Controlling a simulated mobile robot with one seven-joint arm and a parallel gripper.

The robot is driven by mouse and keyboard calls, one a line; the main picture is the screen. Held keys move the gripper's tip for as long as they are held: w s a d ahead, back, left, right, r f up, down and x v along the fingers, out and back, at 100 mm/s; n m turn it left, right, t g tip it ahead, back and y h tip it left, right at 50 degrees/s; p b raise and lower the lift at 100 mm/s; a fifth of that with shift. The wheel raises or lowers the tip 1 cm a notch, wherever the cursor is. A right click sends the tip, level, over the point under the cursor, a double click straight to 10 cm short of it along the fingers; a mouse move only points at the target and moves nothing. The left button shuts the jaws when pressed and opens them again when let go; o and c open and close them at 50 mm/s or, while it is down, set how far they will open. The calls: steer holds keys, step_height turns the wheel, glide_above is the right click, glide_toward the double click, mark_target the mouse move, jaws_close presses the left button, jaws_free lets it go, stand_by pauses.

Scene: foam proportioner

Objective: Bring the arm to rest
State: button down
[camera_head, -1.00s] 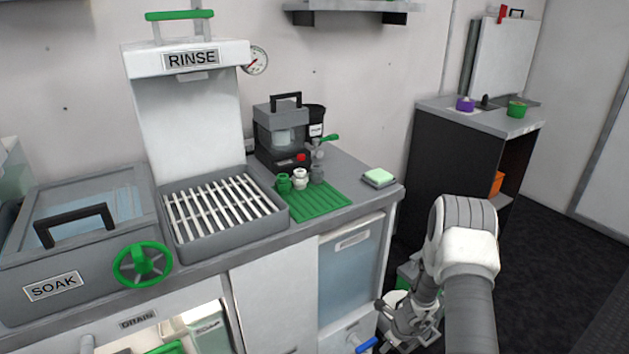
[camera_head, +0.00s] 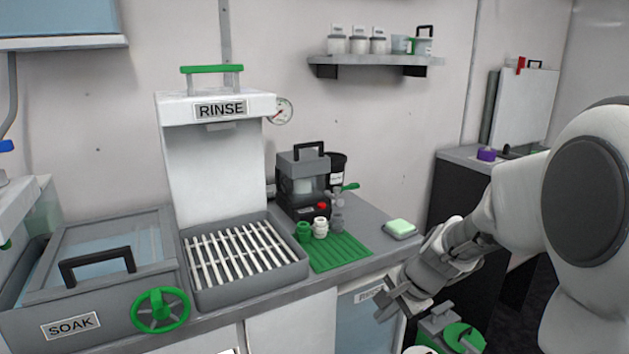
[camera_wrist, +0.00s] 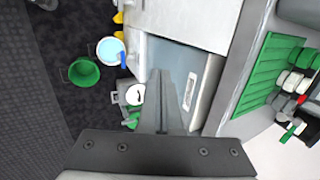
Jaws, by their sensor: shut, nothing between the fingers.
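My gripper (camera_head: 397,301) hangs at the end of my arm on the right in the head view, in front of the counter's right end. In the wrist view its fingers (camera_wrist: 160,85) are together, with nothing between them. They point over the blue-grey cabinet front below the counter. My upper arm fills the right side of the head view and hides part of the far side cabinet.
The counter holds a green mat (camera_head: 340,253) with small fittings, a sponge (camera_head: 400,227), a RINSE station (camera_head: 215,150) and a SOAK basin (camera_head: 90,300). A green bucket (camera_wrist: 84,72) and a white bucket (camera_wrist: 110,50) stand on the dark floor. A shelf (camera_head: 375,60) is on the wall.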

steer(key=s+r+n+h, duration=0.1)
steer(key=s+r+n, duration=0.3)
steer(key=s, duration=0.3)
steer(key=s+r+n+t+h, duration=0.1)
steer(key=s+r+n, duration=0.3)
steer(key=s, duration=0.4)
steer(key=s+r+n+h, duration=0.1)
steer(key=s+r+n, duration=0.3)
steer(key=s, duration=0.3)
step_height(320, 180, up, 21)
steer(key=p, duration=2.1)
steer(key=shift+d+r, duration=0.15)
steer(key=shift+d, duration=0.1)
